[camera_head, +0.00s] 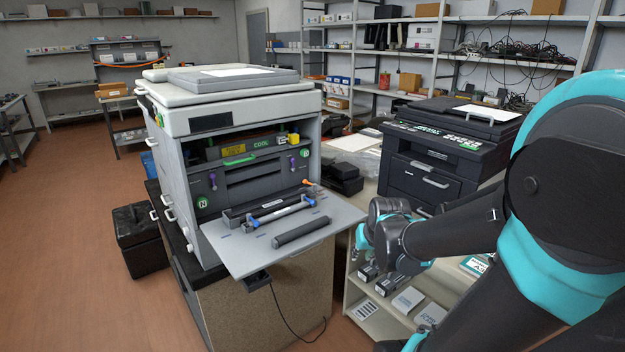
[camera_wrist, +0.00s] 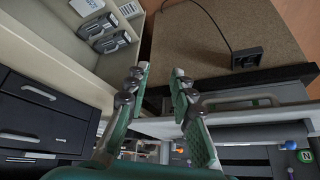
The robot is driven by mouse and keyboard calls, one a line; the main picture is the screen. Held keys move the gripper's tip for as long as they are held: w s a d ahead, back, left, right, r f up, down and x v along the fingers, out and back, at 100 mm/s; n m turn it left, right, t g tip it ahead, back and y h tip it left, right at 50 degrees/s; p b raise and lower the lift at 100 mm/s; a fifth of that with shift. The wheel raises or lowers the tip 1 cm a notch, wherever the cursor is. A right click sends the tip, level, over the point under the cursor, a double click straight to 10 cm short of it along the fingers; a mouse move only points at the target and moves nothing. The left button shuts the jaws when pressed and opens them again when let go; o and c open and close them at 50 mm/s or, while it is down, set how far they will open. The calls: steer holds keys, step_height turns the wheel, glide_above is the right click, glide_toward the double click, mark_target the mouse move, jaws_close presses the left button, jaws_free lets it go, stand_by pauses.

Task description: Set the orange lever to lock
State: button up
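The orange lever (camera_head: 309,183) shows as a small bright piece at the right side of the open printer (camera_head: 240,105), just above the lowered front door (camera_head: 250,255). Its exact setting is too small to tell. A small orange spot (camera_wrist: 180,151) near the bottom of the wrist view may be the same lever. My gripper (camera_wrist: 160,74) has its two green fingers apart with nothing between them. It is clear of the lever, out to the right of the printer.
A dark roller (camera_head: 301,233) and a blue-ended bar unit (camera_head: 280,210) lie on the door. Purple levers (camera_head: 292,163) and a green handle (camera_head: 239,160) are inside the printer. A black printer (camera_head: 440,155) stands to the right. A cable (camera_head: 285,315) hangs below the door.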

steer(key=w+a+r+y, duration=0.1)
steer(key=w+r, duration=0.1)
steer(key=w, duration=0.3)
steer(key=w+a+r+m+t+y, duration=0.1)
steer(key=w+r, duration=0.2)
steer(key=w, duration=0.3)
steer(key=w+a+r+y, duration=0.1)
steer(key=w+r, duration=0.2)
steer(key=w, duration=0.3)
steer(key=shift+w+a+r+y, duration=0.1)
steer(key=shift+w+a+y, duration=0.1)
steer(key=shift+y, duration=0.1)
jaws_close()
steer(key=w+r+m+t+y, duration=0.1)
steer(key=w+r, duration=0.5)
steer(key=w, duration=0.6)
steer(key=t+y, duration=0.1)
steer(key=y, duration=0.1)
steer(key=shift+w+r+m+y, duration=0.2)
steer(key=shift+w+m+y, duration=0.1)
steer(key=shift+m+y, duration=0.1)
